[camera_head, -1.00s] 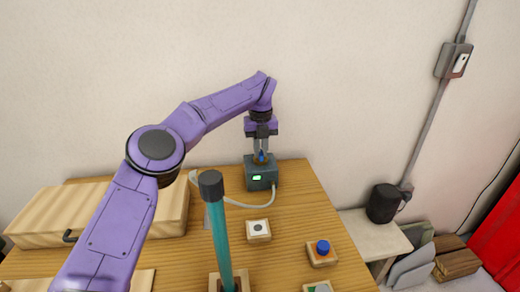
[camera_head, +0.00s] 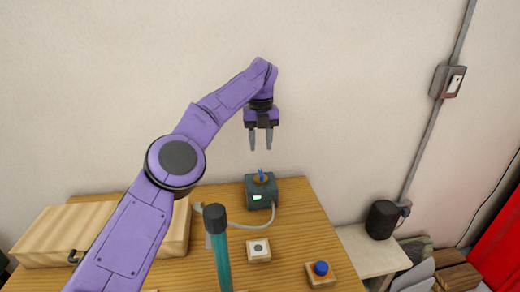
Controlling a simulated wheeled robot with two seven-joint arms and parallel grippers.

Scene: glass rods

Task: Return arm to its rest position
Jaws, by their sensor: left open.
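My left arm comes in from the left, purple, and bends over the table. Its gripper (camera_head: 261,139) points down with its fingers apart and nothing between them. It hangs clear above a dark grey box (camera_head: 262,192) with a small green display. A small blue piece (camera_head: 261,174) stands upright in the top of the box, below the fingertips and apart from them. My right gripper is not in view.
A black cylinder (camera_head: 382,220) stands on a ledge at right.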

